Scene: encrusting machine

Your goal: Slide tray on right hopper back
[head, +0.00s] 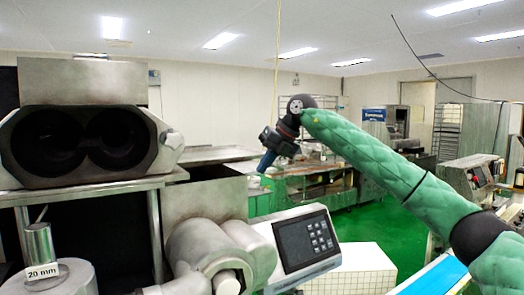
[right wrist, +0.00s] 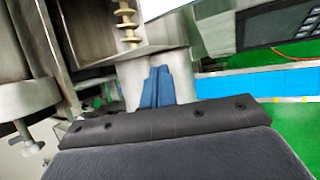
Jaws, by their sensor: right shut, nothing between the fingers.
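The steel machine's twin-opening unit (head: 85,140) stands at the left in the head view, with two dark round openings side by side. An open-topped steel hopper box (head: 205,200) stands right of it. I cannot clearly tell a separate tray on it. My right gripper (head: 266,161) is raised above and right of the box's right edge, pointing down, apart from it. In the right wrist view its blue fingers (right wrist: 157,88) are together with nothing between them, in front of a grey steel part. My left gripper is out of view.
A control panel with keypad (head: 306,241) sits low right of the hopper box. A steel cylinder (head: 39,244) with a "20 mm" label is at lower left. A white-and-blue conveyor (head: 437,277) lies at lower right. Green floor (head: 385,237) is open behind.

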